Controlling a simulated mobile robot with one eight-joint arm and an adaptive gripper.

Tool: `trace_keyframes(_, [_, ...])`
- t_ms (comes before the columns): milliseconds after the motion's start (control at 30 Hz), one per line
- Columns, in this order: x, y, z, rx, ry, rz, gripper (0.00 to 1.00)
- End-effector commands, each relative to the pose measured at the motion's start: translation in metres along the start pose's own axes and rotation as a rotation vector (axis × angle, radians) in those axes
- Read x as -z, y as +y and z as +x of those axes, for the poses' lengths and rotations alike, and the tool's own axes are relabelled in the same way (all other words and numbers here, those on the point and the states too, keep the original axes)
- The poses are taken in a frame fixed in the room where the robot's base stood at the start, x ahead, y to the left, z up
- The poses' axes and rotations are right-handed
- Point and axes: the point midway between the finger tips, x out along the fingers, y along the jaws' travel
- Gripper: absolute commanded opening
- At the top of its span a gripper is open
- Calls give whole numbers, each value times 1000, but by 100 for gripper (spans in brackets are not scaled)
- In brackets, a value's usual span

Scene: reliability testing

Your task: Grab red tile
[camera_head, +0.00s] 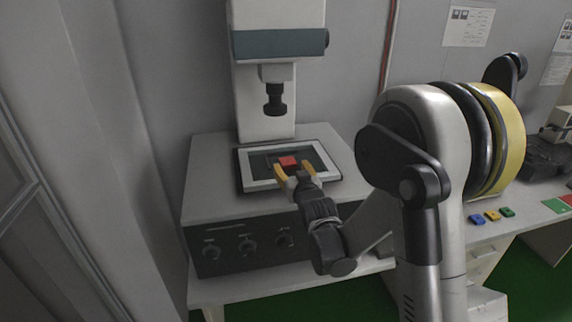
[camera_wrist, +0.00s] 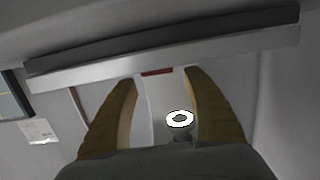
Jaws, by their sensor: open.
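The red tile (camera_head: 288,161) lies on the framed tray (camera_head: 245,176) of the testing machine. In the wrist view, a thin dark red strip of the tile (camera_wrist: 157,72) shows between my fingertips, against the pale frame edge (camera_wrist: 80,76). My gripper (camera_head: 294,168) is open, its yellow fingers reaching over the front of the frame to either side of the tile's near side. In the wrist view my gripper (camera_wrist: 161,72) has both fingers apart. I cannot tell whether either finger touches the tile.
The machine's dark plunger (camera_head: 275,97) hangs above the back of the tray; its round white end (camera_wrist: 180,119) shows in the wrist view. Knobs (camera_head: 247,245) line the machine's front.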

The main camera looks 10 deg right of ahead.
Motion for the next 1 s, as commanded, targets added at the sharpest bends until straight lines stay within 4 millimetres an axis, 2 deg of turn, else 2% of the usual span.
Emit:
trace_keyframes(333, [-3, 4, 48, -1, -1, 0, 59])
trace_keyframes(633, [-1, 3, 54, 0, -1, 0, 59])
trace_keyframes(767, [-2, 3, 54, 0, -1, 0, 20])
trace_keyframes(800, [-2, 3, 54, 0, -1, 0, 13])
trace_keyframes(1000, [-2, 3, 54, 0, -1, 0, 13])
